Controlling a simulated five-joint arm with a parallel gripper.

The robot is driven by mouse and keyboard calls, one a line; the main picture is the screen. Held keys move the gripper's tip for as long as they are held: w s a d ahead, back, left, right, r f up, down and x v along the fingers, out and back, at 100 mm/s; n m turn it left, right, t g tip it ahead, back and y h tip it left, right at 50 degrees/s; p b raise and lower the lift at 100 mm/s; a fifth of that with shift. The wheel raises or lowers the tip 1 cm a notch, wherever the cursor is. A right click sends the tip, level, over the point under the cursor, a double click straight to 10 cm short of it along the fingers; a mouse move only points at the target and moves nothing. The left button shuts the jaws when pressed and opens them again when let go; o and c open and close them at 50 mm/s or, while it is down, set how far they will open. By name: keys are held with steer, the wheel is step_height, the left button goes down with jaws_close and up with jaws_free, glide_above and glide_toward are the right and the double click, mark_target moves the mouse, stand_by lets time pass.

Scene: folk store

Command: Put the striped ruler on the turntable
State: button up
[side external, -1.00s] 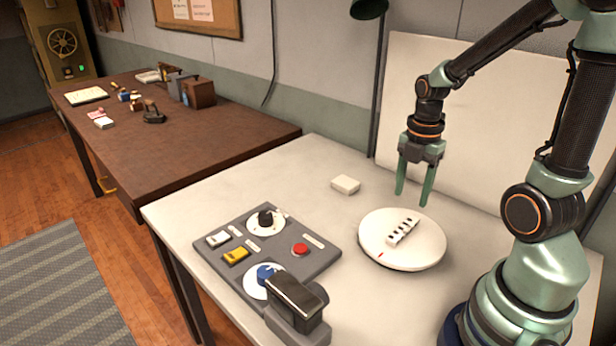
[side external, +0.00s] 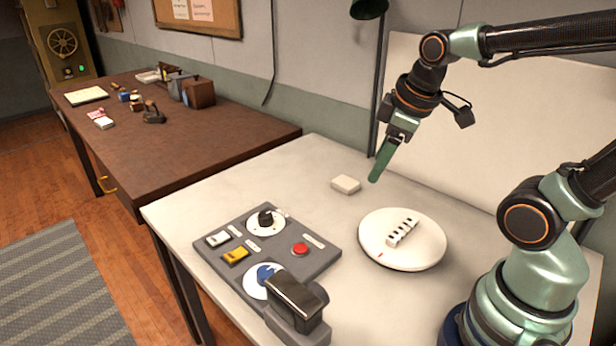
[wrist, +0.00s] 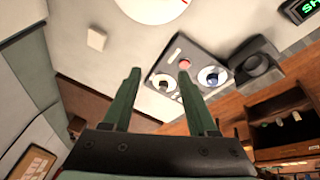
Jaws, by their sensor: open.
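The striped ruler (side external: 402,232), a short white bar with black marks, lies on top of the round white turntable (side external: 380,256) in the side view. The turntable has a small red mark near its front left rim. In the wrist view only part of the turntable (wrist: 158,6) shows at the top edge, and the ruler is out of frame. My gripper (side external: 378,176) is raised and tilted, behind and above the turntable and apart from it. In the wrist view my gripper (wrist: 158,76) has its two green fingers spread with nothing between them.
A grey control panel (side external: 322,262) with dials, switches and a red button lies left of the turntable, a dark device (side external: 296,300) at its front corner. A small white block (side external: 346,184) lies behind. A brown table (side external: 180,130) stands beyond. Bare tabletop surrounds the turntable.

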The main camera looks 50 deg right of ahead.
steer(key=a+m, duration=0.1)
steer(key=a+r+m+t, duration=0.1)
steer(key=m, duration=0.1)
steer(key=a+r+m, duration=0.1)
steer(key=m, duration=0.1)
steer(key=shift+s+a+r+y, duration=0.1)
steer(key=shift+a+y, duration=0.2)
steer(key=shift+a, duration=0.05)
